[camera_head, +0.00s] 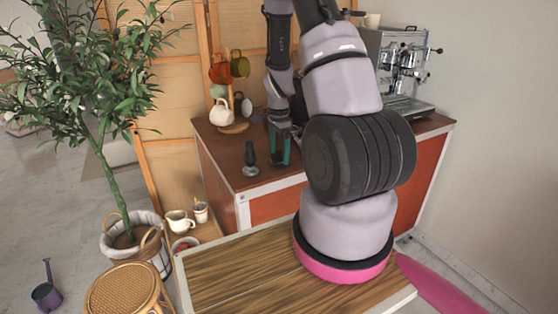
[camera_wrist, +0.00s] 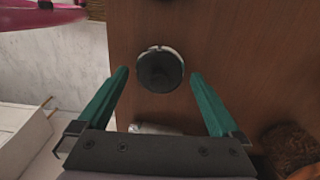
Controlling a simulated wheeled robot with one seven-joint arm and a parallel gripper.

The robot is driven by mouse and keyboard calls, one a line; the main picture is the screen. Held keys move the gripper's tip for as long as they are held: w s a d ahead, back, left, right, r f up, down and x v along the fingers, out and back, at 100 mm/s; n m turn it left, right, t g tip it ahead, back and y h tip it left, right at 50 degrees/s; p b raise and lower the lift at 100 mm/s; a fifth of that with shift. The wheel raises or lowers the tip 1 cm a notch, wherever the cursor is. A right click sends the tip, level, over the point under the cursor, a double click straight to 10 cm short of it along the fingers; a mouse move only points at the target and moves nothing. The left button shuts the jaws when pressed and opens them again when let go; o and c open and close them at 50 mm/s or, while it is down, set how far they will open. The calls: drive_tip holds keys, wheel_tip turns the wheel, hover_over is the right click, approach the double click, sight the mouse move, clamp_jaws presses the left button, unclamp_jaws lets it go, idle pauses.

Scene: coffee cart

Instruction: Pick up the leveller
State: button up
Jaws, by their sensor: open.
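The only small upright tool near my gripper, which I take for the leveller (camera_head: 250,160), has a dark handle and a paler base. It stands on the brown cart top near its front left corner. In the wrist view the leveller (camera_wrist: 160,69) shows from above as a round dark top with a thin pale rim. My gripper (camera_head: 280,160) points down just right of it in the head view, with green fingers apart and empty. In the wrist view the leveller appears between the fingertips, with a gap on both sides; the height between them is hard to judge.
The espresso machine (camera_head: 402,65) is at the back right. A potted tree (camera_head: 110,150) stands left.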

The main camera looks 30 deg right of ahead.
drive_tip(key=shift+f, duration=0.45)
drive_tip(key=shift+c, duration=0.3)
drive_tip(key=c, duration=1.5)
